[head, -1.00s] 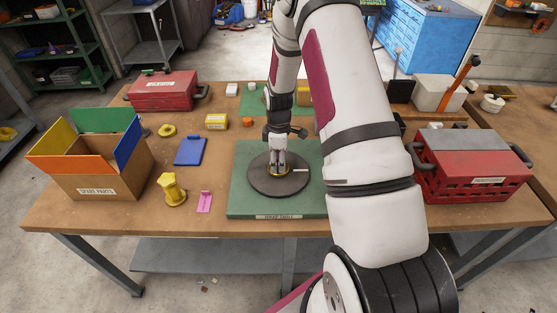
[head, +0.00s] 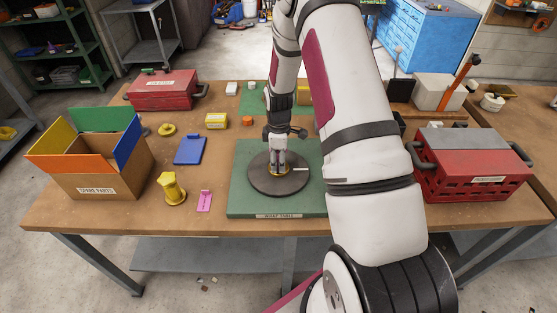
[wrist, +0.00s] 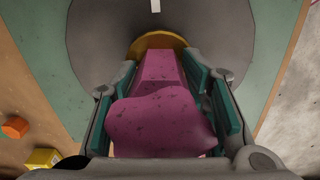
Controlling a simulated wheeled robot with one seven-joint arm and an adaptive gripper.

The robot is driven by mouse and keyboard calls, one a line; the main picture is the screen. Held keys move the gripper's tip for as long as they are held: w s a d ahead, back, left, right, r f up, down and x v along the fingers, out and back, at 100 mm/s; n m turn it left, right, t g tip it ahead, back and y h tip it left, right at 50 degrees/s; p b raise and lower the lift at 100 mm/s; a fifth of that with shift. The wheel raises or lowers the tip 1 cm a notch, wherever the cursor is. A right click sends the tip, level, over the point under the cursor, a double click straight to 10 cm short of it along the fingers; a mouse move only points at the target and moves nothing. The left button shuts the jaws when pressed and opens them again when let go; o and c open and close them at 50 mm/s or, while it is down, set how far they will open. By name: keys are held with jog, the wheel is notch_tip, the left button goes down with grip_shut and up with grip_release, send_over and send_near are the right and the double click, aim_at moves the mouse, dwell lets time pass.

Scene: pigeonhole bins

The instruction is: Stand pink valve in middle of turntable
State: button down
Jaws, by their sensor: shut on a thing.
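The pink valve (wrist: 160,120) fills the middle of the wrist view, with a yellow ring-like end (wrist: 158,41) at its far end. My gripper (head: 278,166) points down over the turntable. In the wrist view its green-padded fingers (wrist: 165,100) are shut on the valve's pink body from both sides. The turntable (head: 261,184) is a dark grey disc with a white mark, on a green base. The valve's yellow end is at about the disc's middle in the head view; I cannot tell whether it touches. My gripper hides most of the valve there.
Left of the green base (head: 240,204) are a pink labelled piece (head: 204,201), a yellow part (head: 172,189) and a blue plate (head: 190,150). A spare parts box (head: 100,185) stands farther left, a red crate (head: 470,180) at right.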

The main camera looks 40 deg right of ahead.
jog(key=shift+f, duration=0.15)
dwell(0.5)
jog(key=c, duration=0.8)
grip_release()
jog(key=shift+c, duration=0.2)
notch_tip(320, 180, up, 12)
